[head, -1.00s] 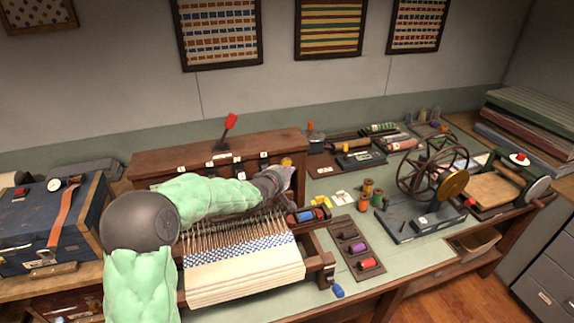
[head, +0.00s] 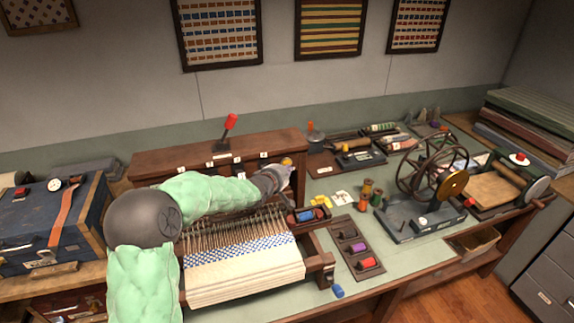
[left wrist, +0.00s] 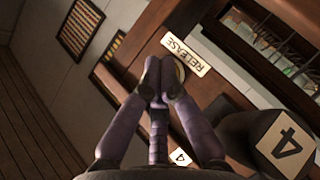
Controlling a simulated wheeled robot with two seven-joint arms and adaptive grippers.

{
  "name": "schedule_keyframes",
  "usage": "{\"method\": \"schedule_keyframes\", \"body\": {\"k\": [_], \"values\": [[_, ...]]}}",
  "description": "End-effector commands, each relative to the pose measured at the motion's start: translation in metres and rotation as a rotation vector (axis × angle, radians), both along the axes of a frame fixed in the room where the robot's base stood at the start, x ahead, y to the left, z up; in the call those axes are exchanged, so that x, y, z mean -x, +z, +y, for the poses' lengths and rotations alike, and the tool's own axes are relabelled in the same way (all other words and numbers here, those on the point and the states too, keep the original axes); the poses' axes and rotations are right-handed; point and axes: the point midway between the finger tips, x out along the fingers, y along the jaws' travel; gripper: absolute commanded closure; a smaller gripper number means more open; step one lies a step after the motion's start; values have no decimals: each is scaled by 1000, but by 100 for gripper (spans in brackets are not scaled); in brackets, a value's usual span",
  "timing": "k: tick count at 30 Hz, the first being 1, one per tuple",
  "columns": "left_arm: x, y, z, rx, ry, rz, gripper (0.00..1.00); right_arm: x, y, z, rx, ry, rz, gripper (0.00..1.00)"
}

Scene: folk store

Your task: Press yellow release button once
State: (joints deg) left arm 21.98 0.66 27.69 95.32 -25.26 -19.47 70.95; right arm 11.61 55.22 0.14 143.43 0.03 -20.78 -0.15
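The yellow release button (head: 287,161) sits at the right end of the brown loom's upper panel in the head view. In the left wrist view, the round button (left wrist: 180,72) shows only in part beside the white RELEASE label (left wrist: 186,55); fingertips hide the rest. My left gripper (head: 288,172) is right in front of the button. In the left wrist view its fingertips (left wrist: 162,77) are together, with nothing seen between them, and overlap the button. I cannot tell whether they touch it. My right gripper is not in view.
A number 4 tag (left wrist: 285,142) on a dark block is close to the gripper. The loom's white cloth (head: 245,273) and warp hooks lie below my left arm. A red-knobbed lever (head: 231,122) rises behind the loom. A spool rack (head: 342,225) stands to the right.

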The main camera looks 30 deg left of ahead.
Motion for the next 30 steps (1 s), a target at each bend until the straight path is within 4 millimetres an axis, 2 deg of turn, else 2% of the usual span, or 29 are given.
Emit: {"method": "schedule_keyframes", "body": {"k": [30], "values": [[-6, 1, 7, 0, 1, -1, 100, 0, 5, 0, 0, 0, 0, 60]]}}
